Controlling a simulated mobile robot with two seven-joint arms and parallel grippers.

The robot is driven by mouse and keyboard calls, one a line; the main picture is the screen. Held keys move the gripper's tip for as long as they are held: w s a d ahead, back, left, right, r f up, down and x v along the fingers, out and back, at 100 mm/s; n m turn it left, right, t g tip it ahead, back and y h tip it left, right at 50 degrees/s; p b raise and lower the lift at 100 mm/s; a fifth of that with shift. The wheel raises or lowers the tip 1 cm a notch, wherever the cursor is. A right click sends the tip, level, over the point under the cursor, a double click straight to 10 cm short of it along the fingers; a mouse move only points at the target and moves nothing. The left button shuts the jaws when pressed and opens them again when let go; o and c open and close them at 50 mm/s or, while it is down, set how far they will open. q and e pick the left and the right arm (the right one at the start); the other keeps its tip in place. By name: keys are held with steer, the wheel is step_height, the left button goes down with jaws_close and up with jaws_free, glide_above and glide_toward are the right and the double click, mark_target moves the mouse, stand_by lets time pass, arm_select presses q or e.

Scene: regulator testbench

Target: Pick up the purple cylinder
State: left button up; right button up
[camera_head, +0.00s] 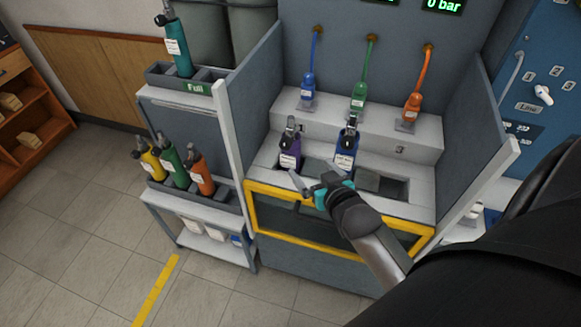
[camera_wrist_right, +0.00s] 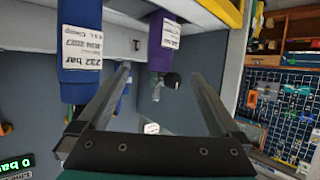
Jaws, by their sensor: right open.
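The purple cylinder (camera_head: 290,154) stands upright with a black valve on top and a white label, in the left slot of the bench's front ledge. It also shows in the right wrist view (camera_wrist_right: 158,45), upside down and lying between the lines of the fingers. My right gripper (camera_head: 308,182) is open and empty, just in front of and slightly right of the purple cylinder's lower part. Its two fingers are spread in the wrist view (camera_wrist_right: 161,72). My left gripper is in neither view.
A blue cylinder (camera_head: 346,155) stands close to the right of the purple one. Empty slots (camera_head: 392,187) lie further right. A yellow frame (camera_head: 340,252) edges the bench front. A side panel (camera_head: 254,97) stands left. A rack (camera_head: 205,208) holds yellow, green and orange cylinders.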

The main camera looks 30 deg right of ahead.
mark_target(292, 148)
steer(key=b+x, duration=0.2)
steer(key=x, duration=0.8)
steer(key=shift+w+b, duration=0.1)
steer(key=shift+b, duration=0.2)
steer(key=shift+f+b+x, duration=0.1)
steer(key=shift+b+x, duration=0.45)
steer(key=shift+x, duration=0.7)
steer(key=shift+f+b+x, duration=0.15)
steer(key=shift+b+x, duration=0.35)
steer(key=shift+x, duration=0.8)
steer(key=shift+a, duration=0.1)
steer(key=shift+c, duration=0.4)
steer(key=c, duration=1.3)
steer(key=shift+r, duration=0.15)
steer(key=shift+c, duration=0.9)
steer(key=shift+r, duration=0.15)
